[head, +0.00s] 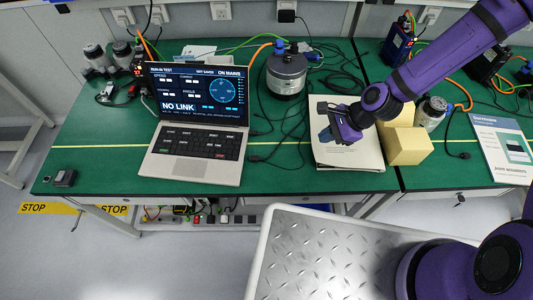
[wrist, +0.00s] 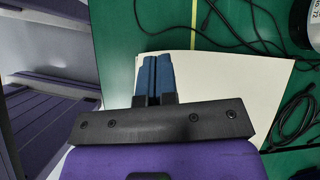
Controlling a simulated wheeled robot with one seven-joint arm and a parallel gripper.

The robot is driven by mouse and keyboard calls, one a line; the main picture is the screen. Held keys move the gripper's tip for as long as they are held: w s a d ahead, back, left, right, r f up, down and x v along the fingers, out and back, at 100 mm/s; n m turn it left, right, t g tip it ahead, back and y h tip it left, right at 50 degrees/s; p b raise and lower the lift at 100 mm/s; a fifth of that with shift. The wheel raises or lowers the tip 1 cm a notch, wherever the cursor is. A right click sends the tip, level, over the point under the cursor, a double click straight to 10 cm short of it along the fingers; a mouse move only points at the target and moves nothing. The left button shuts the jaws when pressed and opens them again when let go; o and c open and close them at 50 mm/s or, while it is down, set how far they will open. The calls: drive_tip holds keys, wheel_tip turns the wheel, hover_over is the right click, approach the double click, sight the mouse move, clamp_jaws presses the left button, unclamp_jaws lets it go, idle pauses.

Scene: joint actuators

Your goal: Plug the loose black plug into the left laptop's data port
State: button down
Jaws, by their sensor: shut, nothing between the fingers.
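An open silver laptop (head: 195,130) stands on the left of the green bench, its screen reading "NO LINK". A black cable end (head: 256,158) lies on the bench just right of its front corner, and another dark cable end (head: 258,132) is beside its right edge. I cannot tell which is the loose plug or whether either touches the laptop. The data port is too small to make out. My gripper (head: 325,135) is above a white folder, right of the laptop and apart from it. In the wrist view its blue fingertips (wrist: 154,72) are together and empty.
A round grey motor (head: 286,75) stands behind, with black cables (wrist: 255,30) around it. The white folder (head: 345,155) lies under my gripper, with yellow blocks (head: 408,145) to its right. Another black cable end (head: 462,155) lies farther right. The bench's front left is mostly clear.

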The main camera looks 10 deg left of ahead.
sight(255, 156)
drive_tip(key=s+a+f+m, duration=0.1)
drive_tip(key=a+f, duration=0.2)
drive_tip(key=a, duration=0.1)
drive_tip(key=s+a+f+m+y, duration=0.1)
drive_tip(key=a+f, duration=0.2)
drive_tip(key=a, duration=0.1)
drive_tip(key=s+a+f+m+y, duration=0.1)
drive_tip(key=a+f, duration=0.3)
drive_tip(key=shift+s+a, duration=0.1)
drive_tip(key=shift+a, duration=0.15)
drive_tip(key=shift+s+a, duration=0.15)
drive_tip(key=shift+a, duration=1.8)
drive_tip(key=shift+s+a, duration=0.1)
drive_tip(key=shift+s+a, duration=0.1)
drive_tip(key=shift+a, duration=0.95)
drive_tip(key=shift+d+f, duration=0.1)
